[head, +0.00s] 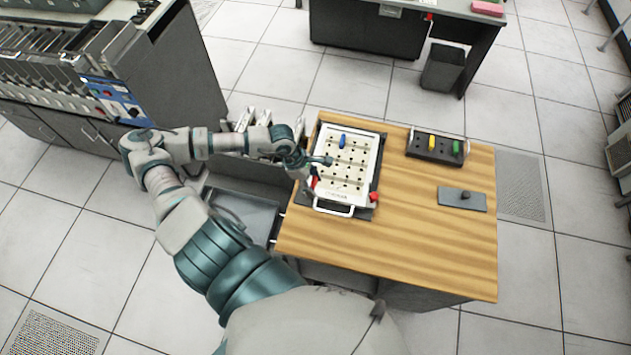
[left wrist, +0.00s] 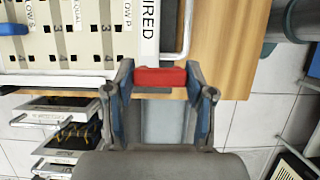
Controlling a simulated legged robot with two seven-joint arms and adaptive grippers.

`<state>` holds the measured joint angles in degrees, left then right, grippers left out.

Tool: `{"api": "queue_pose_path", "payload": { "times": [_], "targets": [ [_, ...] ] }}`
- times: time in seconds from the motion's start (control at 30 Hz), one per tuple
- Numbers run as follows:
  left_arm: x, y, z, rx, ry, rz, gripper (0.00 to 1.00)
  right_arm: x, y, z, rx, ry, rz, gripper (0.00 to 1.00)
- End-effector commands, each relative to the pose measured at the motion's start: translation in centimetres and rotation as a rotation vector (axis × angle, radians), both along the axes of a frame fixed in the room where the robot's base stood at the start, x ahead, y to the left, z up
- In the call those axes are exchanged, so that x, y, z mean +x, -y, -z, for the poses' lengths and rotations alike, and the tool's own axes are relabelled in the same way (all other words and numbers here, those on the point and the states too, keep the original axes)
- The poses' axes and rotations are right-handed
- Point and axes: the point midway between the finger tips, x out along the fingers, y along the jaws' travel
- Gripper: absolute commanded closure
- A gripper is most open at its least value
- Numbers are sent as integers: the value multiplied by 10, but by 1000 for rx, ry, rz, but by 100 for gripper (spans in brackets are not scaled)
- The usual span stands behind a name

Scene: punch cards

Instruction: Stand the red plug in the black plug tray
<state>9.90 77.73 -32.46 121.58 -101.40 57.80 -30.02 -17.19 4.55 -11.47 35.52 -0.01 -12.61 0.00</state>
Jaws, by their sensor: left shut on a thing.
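My left gripper (head: 312,178) is at the left edge of the white plugboard (head: 350,190), over the wooden table top. In the left wrist view its fingers (left wrist: 160,85) are shut on the red plug (left wrist: 160,76), which lies crosswise between the fingertips. In the head view the red plug (head: 315,182) shows only as a small red patch beside the gripper. The black plug tray (head: 416,153) stands on the table right of the plugboard. It holds a yellow plug (head: 432,142) and a green plug (head: 456,147). My right gripper is not in view.
A blue plug (head: 342,140) stands in the plugboard. Another red piece (head: 374,196) sits at the board's lower right corner. A grey plate with a black knob (head: 464,195) lies right of the board. The wooden table (head: 390,250) is clear in front.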

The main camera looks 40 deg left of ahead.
Motion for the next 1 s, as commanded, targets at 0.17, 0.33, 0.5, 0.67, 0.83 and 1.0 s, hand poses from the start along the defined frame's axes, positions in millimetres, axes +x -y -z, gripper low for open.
{"api": "queue_pose_path", "payload": {
  "times": [0.17, 0.33, 0.5, 0.67, 0.83, 1.0],
  "targets": [
    [0, 0, -12, 0, 0, 1, 68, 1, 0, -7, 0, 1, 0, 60],
    [0, 0, -21, 1, 0, 1, 68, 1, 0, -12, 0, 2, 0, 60],
    [0, 0, -30, 1, 0, 0, 68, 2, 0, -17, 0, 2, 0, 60],
    [0, -1, -38, 0, 0, 0, 68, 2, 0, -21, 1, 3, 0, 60],
    [0, -1, -39, 0, 0, 0, 68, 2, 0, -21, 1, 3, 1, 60],
    [1, 0, -38, 0, 0, 3, 68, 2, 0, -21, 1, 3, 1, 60]
  ]
}}
